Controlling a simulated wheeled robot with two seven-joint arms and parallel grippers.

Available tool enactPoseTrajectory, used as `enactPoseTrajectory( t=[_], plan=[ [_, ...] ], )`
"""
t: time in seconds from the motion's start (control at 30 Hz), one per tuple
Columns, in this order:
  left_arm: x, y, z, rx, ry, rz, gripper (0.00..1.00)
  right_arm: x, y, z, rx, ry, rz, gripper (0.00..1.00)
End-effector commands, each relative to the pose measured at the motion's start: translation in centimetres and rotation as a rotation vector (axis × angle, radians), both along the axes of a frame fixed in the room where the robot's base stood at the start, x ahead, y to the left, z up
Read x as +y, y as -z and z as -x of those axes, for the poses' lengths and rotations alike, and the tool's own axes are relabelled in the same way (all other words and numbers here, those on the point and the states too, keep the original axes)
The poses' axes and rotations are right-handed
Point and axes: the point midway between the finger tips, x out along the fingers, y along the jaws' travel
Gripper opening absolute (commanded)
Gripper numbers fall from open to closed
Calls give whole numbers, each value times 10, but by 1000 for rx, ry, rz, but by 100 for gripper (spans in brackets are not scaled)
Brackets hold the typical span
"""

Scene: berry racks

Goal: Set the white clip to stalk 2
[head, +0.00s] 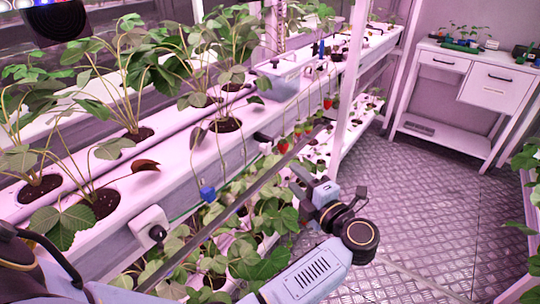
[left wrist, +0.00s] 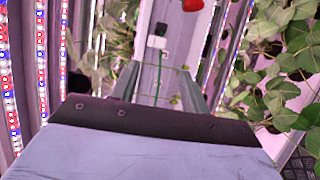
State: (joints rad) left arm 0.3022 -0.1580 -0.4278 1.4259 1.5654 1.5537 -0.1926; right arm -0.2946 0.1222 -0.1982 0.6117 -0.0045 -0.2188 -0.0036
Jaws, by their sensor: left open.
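My left gripper (head: 296,179) is in front of the planted gutter. It is open, and its two fingers (left wrist: 157,92) show apart in the left wrist view with nothing gripped between them. A small white piece (left wrist: 157,42), likely the white clip, shows beyond the fingers with a black part above it. A small white piece (head: 265,146) also shows under a black part on the gutter's front in the head view. A thin green line runs down from it in the wrist view. Red berries (head: 283,146) hang on stalks nearby; I cannot tell which is stalk 2. My right gripper is not in view.
A blue clip (head: 207,192) sits on a green line along the gutter front (head: 190,176). A white box with a black knob (head: 150,228) is mounted lower left. A clear bin (head: 283,72) stands on the gutter. Leaves crowd below; the floor (head: 420,200) at right is clear.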

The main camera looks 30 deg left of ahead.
Motion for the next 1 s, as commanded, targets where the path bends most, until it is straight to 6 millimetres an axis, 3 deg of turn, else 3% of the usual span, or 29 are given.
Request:
enactPoseTrajectory(
  t=[0.53, 0.73, 1.0],
  plan=[
    [94, -1, -47, -1, -1, -8, 45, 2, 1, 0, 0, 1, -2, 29],
    [110, 0, -56, -1, 1, -6, 45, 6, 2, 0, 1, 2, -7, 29],
    [113, 0, -57, 0, 1, -5, 45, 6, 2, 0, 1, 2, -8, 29]
  ],
)
